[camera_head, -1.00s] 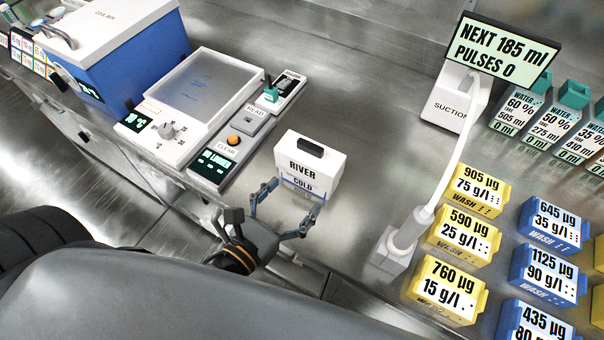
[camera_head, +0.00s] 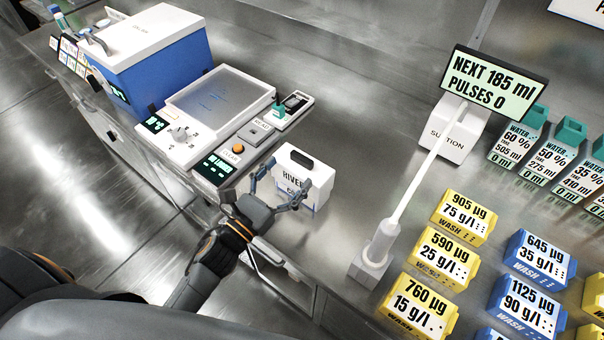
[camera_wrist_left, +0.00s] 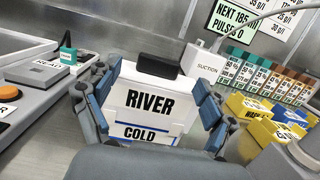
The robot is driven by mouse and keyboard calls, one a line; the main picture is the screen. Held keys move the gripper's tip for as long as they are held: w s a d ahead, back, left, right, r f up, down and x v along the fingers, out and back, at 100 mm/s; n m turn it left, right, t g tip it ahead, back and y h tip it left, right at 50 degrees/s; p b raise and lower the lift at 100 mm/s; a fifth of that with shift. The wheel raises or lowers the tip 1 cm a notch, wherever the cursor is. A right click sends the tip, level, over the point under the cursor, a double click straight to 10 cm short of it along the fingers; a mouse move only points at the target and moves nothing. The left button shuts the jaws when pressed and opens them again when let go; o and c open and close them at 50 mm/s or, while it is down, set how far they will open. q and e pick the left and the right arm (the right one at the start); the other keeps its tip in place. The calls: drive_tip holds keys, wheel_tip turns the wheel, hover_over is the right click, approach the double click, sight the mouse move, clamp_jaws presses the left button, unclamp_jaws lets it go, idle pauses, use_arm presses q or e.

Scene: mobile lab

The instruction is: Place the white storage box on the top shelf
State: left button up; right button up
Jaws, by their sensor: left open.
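The white storage box (camera_head: 308,170) stands upright on the steel counter, with a black handle on top and a label reading RIVER and COLD. It also shows in the left wrist view (camera_wrist_left: 150,100), filling the middle. My left gripper (camera_head: 282,184) is open, its fingers at either side of the box's near face. In the left wrist view the left gripper (camera_wrist_left: 152,104) has one finger by each side of the box; I cannot tell whether they touch it. My right gripper is not in view. No shelf can be made out.
Left of the box is a device with knob and display (camera_head: 186,135), beside a blue cool box (camera_head: 165,75). Right are a suction stand (camera_head: 455,135), a white wand (camera_head: 382,245), yellow tubs (camera_head: 445,255), blue tubs (camera_head: 525,295) and water bottles (camera_head: 520,140). Counter behind the box is clear.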

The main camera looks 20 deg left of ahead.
sight(300, 160)
use_arm(q)
drive_tip(key=p+x, duration=0.1)
drive_tip(key=x, duration=0.3)
drive_tip(key=shift+w+r, duration=0.15)
drive_tip(key=shift+w, duration=0.2)
drive_tip(key=shift+w+d, duration=0.25)
drive_tip(key=shift+w, duration=0.2)
clamp_jaws()
